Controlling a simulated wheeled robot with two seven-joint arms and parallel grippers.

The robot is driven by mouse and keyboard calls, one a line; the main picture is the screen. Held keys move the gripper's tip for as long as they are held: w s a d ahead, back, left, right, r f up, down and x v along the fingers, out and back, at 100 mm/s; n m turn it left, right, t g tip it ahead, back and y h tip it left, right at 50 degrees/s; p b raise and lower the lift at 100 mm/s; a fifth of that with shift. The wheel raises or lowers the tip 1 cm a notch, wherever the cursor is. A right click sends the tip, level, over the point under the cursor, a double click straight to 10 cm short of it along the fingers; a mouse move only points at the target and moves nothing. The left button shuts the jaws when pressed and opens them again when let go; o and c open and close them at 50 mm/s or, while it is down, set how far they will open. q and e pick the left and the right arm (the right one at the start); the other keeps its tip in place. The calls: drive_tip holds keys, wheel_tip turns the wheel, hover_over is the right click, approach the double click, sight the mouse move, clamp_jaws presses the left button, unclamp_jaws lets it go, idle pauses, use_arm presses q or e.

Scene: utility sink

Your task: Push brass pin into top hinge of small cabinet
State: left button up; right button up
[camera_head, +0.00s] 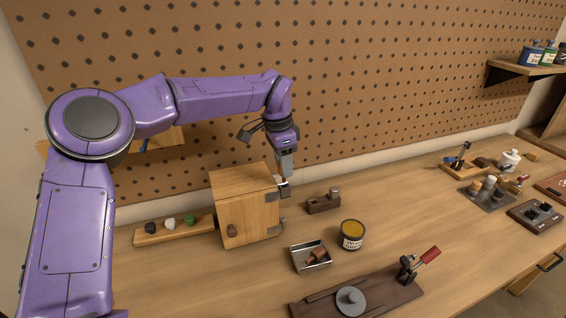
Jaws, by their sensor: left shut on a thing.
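The small wooden cabinet (247,212) stands upright on the bench with its door and dark knob facing me. Its top hinge (285,190) is a grey metal piece at the right front edge, near the top. A lower hinge (281,225) sits below it on the same edge. My left gripper (285,177) points down directly over the top hinge, with its fingertips at or very near it. It is shut on the brass pin, which is too small and too covered by the fingers to make out. How deep the pin sits cannot be told. My right gripper is not in view.
A wooden strip with knobs (160,237) lies left of the cabinet. A dark block (322,203), an open tin (352,235) and a metal tray (311,264) stand to its right. A toggle-clamp board (385,297) lies in front. The pegboard rises close behind.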

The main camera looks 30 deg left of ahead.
use_arm(q)
drive_tip(key=shift+w+f, duration=0.15)
drive_tip(key=shift+w, duration=0.5)
drive_tip(key=shift+r+p, duration=0.4)
drive_tip(key=shift+p, duration=0.2)
drive_tip(key=shift+w+f, duration=0.25)
drive_tip(key=shift+f, duration=0.05)
drive_tip(key=shift+s+r, duration=0.15)
drive_tip(key=shift+s, duration=0.05)
drive_tip(key=shift+s+f+b, duration=0.1)
drive_tip(key=shift+f+b, duration=0.1)
drive_tip(key=shift+b, duration=0.25)
drive_tip(key=shift+s+r+b, duration=0.15)
drive_tip(key=shift+s+b, duration=0.4)
drive_tip(key=shift+b, duration=0.25)
